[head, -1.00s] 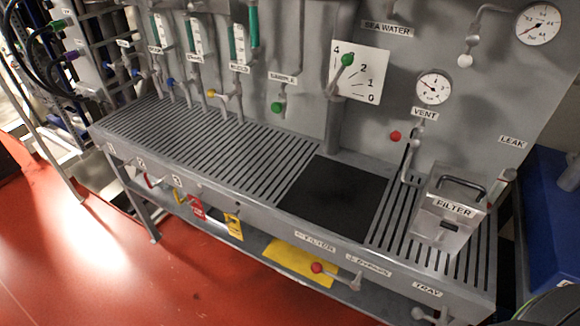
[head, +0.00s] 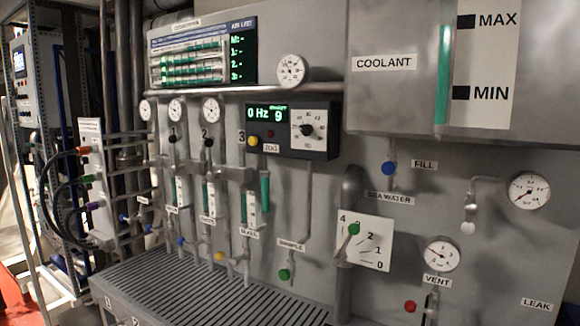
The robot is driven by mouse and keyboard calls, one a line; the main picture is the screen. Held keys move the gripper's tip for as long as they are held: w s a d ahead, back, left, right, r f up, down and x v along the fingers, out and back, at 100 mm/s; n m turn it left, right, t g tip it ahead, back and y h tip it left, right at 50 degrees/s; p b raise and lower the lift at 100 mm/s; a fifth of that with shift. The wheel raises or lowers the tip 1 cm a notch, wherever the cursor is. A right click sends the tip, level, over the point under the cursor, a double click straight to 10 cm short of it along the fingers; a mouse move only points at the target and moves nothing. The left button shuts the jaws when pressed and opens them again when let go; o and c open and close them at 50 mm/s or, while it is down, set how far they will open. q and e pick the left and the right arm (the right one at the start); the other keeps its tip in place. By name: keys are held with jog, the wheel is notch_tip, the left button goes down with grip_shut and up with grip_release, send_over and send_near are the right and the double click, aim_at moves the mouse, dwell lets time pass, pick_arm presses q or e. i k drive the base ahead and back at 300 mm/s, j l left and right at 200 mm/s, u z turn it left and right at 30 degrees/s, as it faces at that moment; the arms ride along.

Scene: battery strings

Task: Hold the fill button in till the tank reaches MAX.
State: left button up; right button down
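The grey coolant tank (head: 395,100) is at the upper right, with a COOLANT label. Its upright sight tube (head: 443,80) is green from below the MIN mark (head: 461,92) up to about the level of the MAX mark (head: 466,21). I cannot tell exactly whether the green top meets MAX. Neither of my grippers is in view.
A SEA WATER dial plate (head: 375,250) with a green-tipped lever is below the button. The slatted bench (head: 200,290) is below.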

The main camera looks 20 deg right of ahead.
aim_at(388, 169)
jog(key=z, duration=1)
